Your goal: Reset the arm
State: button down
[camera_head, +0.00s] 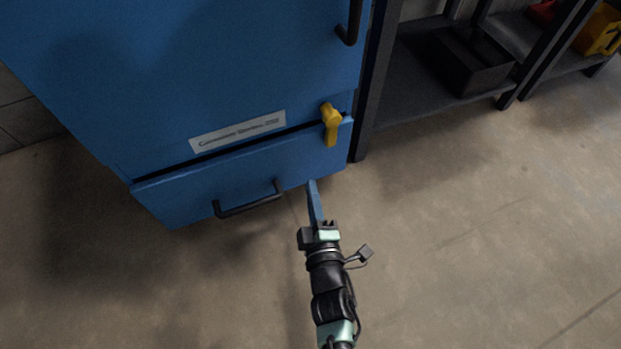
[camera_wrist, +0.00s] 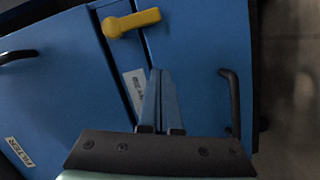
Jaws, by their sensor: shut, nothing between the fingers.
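My gripper (camera_head: 313,184) is in front of the lower right part of a blue cabinet (camera_head: 180,80). Its blue fingers are together and hold nothing. In the wrist view my gripper (camera_wrist: 161,72) points at the cabinet front, over part of a white label (camera_wrist: 134,88). A blue drawer (camera_head: 240,175) at the cabinet's bottom has a black handle (camera_head: 248,207), to the left of my gripper. A yellow lever (camera_head: 331,124) sits at the cabinet's right edge, above my fingertips, and hangs down. I cannot tell whether my fingers touch the cabinet.
A dark shelf (camera_head: 410,112) stands right of the cabinet with a black bin (camera_head: 470,60) on it. A yellow object (camera_head: 602,32) lies farther right. Another black handle (camera_head: 349,24) is on the upper cabinet. The concrete floor (camera_head: 470,230) at the right is clear.

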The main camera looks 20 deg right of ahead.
dwell(0.6)
jog(key=w+a+r+m+t+p, duration=0.1)
jog(key=w+r+m+t+p, duration=0.2)
jog(key=r, duration=1.3)
jog(key=w+a+r+m+t+h+p, duration=0.1)
jog(key=w+r+m+p, duration=0.2)
jog(key=r, duration=1.2)
jog(key=w+a+r+m+t+p, duration=0.1)
jog(key=w+r+p, duration=0.3)
jog(key=r, duration=1.2)
jog(key=s+a+r+m+t+y+p, duration=0.15)
jog(key=s+a+r+p, duration=0.3)
jog(key=r, duration=0.85)
jog(key=s+a+r+m+t+y+p, duration=0.1)
jog(key=s+a+r+t+y+p, duration=0.15)
jog(key=s+r, duration=0.65)
jog(key=s+a+r+m+t+y+p, duration=0.1)
jog(key=s+a+r+m+t+p, duration=0.2)
jog(key=r, duration=1.3)
notch_tip(320, 180, up, 36)
jog(key=w+n+g+p, duration=0.1)
jog(key=p, duration=3.6)
jog(key=shift+a, duration=0.35)
